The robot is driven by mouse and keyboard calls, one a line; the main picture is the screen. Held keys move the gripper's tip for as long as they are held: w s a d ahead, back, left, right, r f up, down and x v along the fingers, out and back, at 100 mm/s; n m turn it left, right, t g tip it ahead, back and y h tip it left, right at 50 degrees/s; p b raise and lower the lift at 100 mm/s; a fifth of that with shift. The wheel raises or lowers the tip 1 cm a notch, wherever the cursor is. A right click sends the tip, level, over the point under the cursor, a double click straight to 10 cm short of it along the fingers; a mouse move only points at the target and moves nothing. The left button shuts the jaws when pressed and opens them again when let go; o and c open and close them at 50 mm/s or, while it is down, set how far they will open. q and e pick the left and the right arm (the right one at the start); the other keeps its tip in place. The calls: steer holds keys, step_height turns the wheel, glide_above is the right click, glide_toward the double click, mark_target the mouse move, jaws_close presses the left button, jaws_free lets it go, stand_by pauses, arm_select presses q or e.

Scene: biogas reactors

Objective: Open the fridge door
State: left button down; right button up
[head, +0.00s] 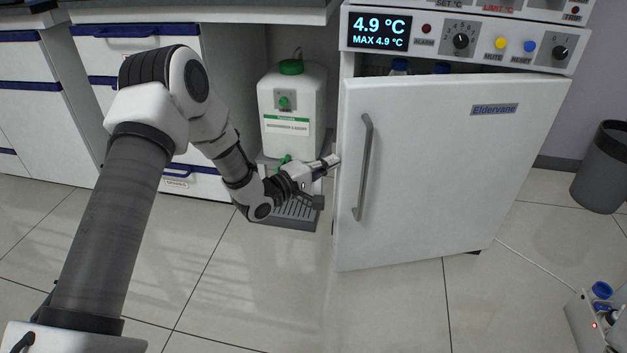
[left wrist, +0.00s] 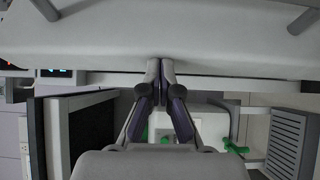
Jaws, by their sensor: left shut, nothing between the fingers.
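The fridge door (head: 440,175) is white with a grey vertical bar handle (head: 363,165) near its left edge. It stands ajar, its left edge swung out from the fridge body, and blue-capped bottles (head: 400,66) show above it. My left gripper (head: 335,160) is shut and empty at the door's left edge, beside the handle and not around it. In the left wrist view the closed fingers (left wrist: 160,68) overlap the pale door edge (left wrist: 235,84); I cannot tell if they touch it. My right gripper is out of view.
A white canister with a green cap (head: 292,105) stands left of the fridge, above a grey grated tray (head: 297,210). Drawers (head: 135,45) are at the left. A dark bin (head: 602,168) and a blue-capped device (head: 600,318) are at the right. Floor before the door is clear.

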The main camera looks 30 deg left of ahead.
arm_select(q)
steer(key=s+d+b, duration=0.1)
steer(key=s+d, duration=0.2)
steer(key=shift+r, duration=0.15)
steer(key=shift+h, duration=0.3)
steer(key=shift+s+d+r, duration=0.1)
steer(key=shift+s+d, duration=0.25)
steer(key=shift+d, duration=0.05)
